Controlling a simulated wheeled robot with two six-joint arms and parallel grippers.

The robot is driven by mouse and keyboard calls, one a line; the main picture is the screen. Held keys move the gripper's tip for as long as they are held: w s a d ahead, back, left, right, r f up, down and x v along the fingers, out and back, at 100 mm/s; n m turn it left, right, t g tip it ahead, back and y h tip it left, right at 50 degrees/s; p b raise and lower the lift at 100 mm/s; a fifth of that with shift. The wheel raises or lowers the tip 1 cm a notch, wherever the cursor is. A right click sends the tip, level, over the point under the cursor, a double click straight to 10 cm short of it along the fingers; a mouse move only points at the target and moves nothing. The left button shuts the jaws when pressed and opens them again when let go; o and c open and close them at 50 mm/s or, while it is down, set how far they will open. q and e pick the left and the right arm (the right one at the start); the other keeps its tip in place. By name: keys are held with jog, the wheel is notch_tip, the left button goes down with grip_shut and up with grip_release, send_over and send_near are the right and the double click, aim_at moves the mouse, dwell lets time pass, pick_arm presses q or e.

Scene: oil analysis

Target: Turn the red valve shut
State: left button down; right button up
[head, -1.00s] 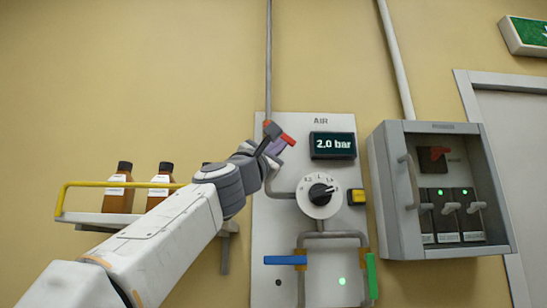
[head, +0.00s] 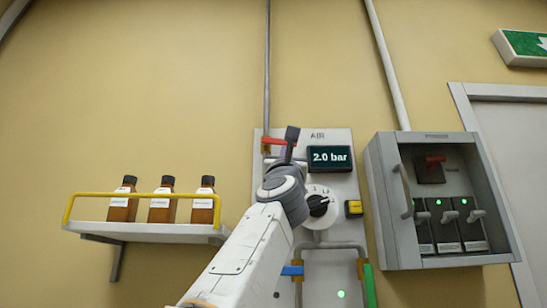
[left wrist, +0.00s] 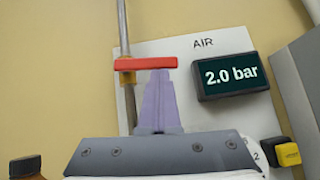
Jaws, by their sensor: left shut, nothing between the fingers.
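The red valve handle (head: 273,141) is on the pipe at the upper left of the AIR panel (head: 345,140). In the left wrist view the red handle (left wrist: 146,63) lies crosswise to the pipe, with the brass valve body (left wrist: 127,78) below its left part. My left gripper (head: 291,136) is shut and empty, close to the handle's right part. In the left wrist view its purple fingers (left wrist: 160,75) point up, with their tips just below the handle; I cannot tell if they touch it. My right gripper is not in view.
The display (head: 330,158) reads 2.0 bar. My arm partly covers the round dial (head: 319,205) and the blue lever (head: 292,270). A green lever (head: 370,285) is lower right. A switch box (head: 385,215) stands right; a railed shelf (head: 150,228) with three bottles is left.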

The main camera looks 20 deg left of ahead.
pick_arm(q)
jog(key=shift+w+d+r, duration=0.15)
jog(key=shift+r, duration=0.1)
jog(key=shift+d+p, duration=0.1)
jog(key=shift+p, duration=0.2)
dwell(0.4)
jog(key=w+f+b+v, duration=0.2)
jog(key=b+v, duration=1)
jog(key=b, duration=0.1)
jog(key=shift+s+f, duration=0.25)
jog(key=shift+f, duration=0.05)
jog(key=shift+d, duration=0.15)
